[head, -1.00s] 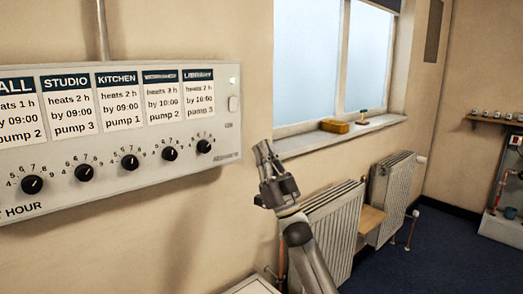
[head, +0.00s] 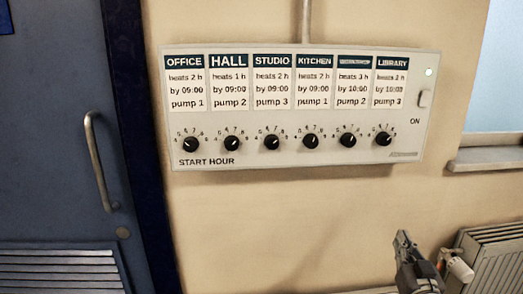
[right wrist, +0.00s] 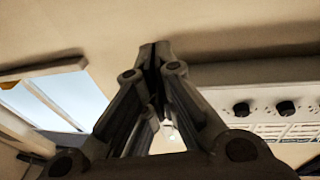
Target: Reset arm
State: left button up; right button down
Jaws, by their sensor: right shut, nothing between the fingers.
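My right gripper (head: 403,240) is at the lower right of the head view, below and to the right of the control panel (head: 300,160). In the right wrist view the fingers of my right gripper (right wrist: 154,50) meet, shut and empty. The panel is a white box on the wall with several labelled cards and a row of black knobs. Part of it also shows upside down in the right wrist view (right wrist: 220,100). The gripper is apart from the panel. My left gripper is not in view.
A blue door (head: 50,70) with a metal handle (head: 98,160) stands at the left. A radiator (head: 495,265) is at the lower right, under the window sill (head: 490,158). A conduit (head: 305,20) rises above the panel. The wall below the panel is clear.

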jog(key=s+a+f+n+g, duration=0.1)
jog(key=s+a+f+g, duration=0.35)
jog(key=s+f, duration=0.4)
jog(key=s+a+f+n+g, duration=0.1)
jog(key=s+a+f+g, duration=0.35)
jog(key=s+f, duration=0.45)
jog(key=s+a+f+n+g+y, duration=0.1)
jog(key=s+a+f+g, duration=0.25)
jog(key=s, duration=0.55)
jog(key=s+a+f+n+g+y, duration=0.1)
jog(key=s+a+f+g, duration=0.2)
jog(key=s, duration=0.6)
notch_tip(320, 180, down, 24)
jog(key=s+d+g+p, duration=0.1)
jog(key=g+p, duration=0.1)
jog(key=s+d+f+g+p, duration=0.1)
jog(key=s+d+f, duration=0.2)
jog(key=s+f, duration=1.1)
jog(key=shift+s+f+p, duration=0.3)
jog(key=shift+s+f, duration=0.1)
jog(key=shift+s, duration=1.25)
